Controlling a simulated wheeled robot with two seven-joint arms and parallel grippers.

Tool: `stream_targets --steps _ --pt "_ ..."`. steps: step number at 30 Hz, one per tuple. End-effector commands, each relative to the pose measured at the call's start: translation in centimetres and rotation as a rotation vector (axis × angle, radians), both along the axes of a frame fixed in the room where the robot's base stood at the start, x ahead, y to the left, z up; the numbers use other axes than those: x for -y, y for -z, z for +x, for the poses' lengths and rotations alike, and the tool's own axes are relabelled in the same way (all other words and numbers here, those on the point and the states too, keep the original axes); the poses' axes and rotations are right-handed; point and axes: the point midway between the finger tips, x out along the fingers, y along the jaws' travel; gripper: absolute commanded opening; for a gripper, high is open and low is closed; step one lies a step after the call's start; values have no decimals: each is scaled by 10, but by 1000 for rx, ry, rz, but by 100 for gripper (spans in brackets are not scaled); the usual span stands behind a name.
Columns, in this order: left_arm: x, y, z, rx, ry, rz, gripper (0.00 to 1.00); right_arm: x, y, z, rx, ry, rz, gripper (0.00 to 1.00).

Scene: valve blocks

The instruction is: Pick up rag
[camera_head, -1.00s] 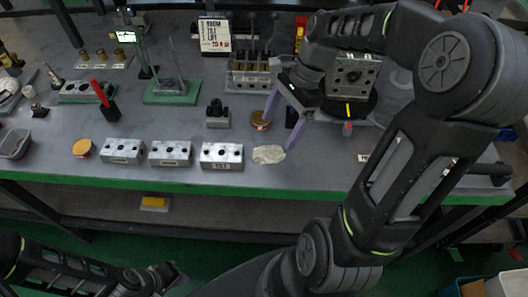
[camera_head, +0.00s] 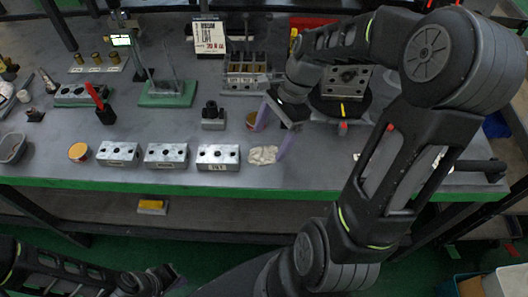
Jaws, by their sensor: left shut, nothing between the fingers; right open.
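The rag (camera_head: 262,155) is a small crumpled cream cloth lying flat on the grey bench, near its front edge and just right of the rightmost front valve block (camera_head: 218,157). My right gripper (camera_head: 269,142) is open over the bench. Its two purple fingers point down, one behind the rag and one at its right edge; I cannot tell whether they touch it. Nothing is between the fingers. My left gripper (camera_head: 170,279) is shut and empty, low at the bottom left, below the bench front and far from the rag.
Two more valve blocks (camera_head: 166,155) (camera_head: 118,153) stand left along the front edge. A round yellow-topped tin (camera_head: 78,152) is further left, and another tin (camera_head: 252,119) stands behind the rag, close to the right gripper's fingers. A dark block (camera_head: 213,117) stands behind the front row.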

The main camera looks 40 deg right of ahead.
Motion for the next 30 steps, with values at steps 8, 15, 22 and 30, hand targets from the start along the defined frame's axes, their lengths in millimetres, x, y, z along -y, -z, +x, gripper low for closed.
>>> stream_targets --steps 8,15,22,30 --pt "0 -2 0 0 0 0 0 -15 35 0 -3 -1 1 84" --pt "0 -2 0 0 0 0 0 -15 37 0 0 0 0 84" --pt "0 -2 0 0 0 0 0 -15 37 0 -1 0 0 84" --pt "0 -2 0 0 0 0 0 -15 37 0 -1 0 0 76"
